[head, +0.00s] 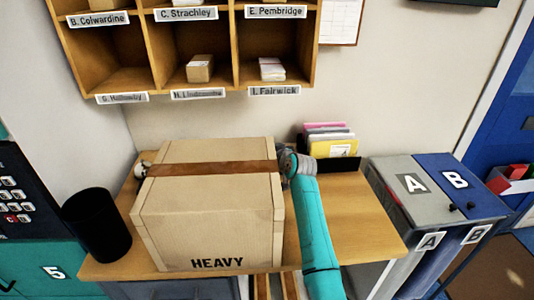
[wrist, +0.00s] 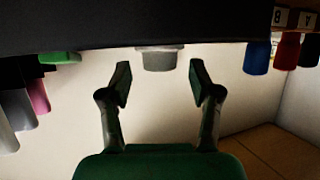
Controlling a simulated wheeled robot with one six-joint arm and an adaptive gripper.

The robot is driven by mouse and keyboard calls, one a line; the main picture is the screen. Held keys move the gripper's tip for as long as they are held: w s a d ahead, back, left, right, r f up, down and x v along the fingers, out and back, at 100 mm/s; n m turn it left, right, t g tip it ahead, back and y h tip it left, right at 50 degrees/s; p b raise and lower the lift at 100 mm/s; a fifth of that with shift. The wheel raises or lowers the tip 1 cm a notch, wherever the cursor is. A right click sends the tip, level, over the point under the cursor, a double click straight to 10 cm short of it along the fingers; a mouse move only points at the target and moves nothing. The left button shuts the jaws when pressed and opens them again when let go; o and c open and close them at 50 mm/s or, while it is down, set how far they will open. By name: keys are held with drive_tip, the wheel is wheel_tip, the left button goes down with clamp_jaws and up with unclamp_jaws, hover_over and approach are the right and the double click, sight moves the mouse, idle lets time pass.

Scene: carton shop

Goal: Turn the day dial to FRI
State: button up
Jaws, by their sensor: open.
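My gripper (wrist: 162,85) is open in the wrist view, its two dark green fingers apart with nothing between them. A small grey block (wrist: 160,60) shows beyond and between the fingertips, against the edge of a dark surface. I cannot tell whether it is the day dial; no FRI lettering is readable in either view. In the head view my teal arm reaches along the right side of the large HEAVY carton (head: 208,215), and the gripper itself is hidden, apparently behind the carton.
The carton, with a brown strap, fills much of the wooden table (head: 355,235). A folder rack (head: 335,163) stands behind it at right. Pigeonholes (head: 190,50) hang above.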

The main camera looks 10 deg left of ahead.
drive_tip(key=shift+v, duration=3)
drive_tip(key=shift+d+f, duration=0.1)
drive_tip(key=shift+n+g+y, duration=0.7)
drive_tip(key=shift+n+y, duration=0.1)
drive_tip(key=shift+y, duration=0.1)
drive_tip(key=x, duration=0.5)
drive_tip(key=w+x, duration=0.1)
drive_tip(key=x, duration=0.1)
drive_tip(key=shift+d, duration=0.25)
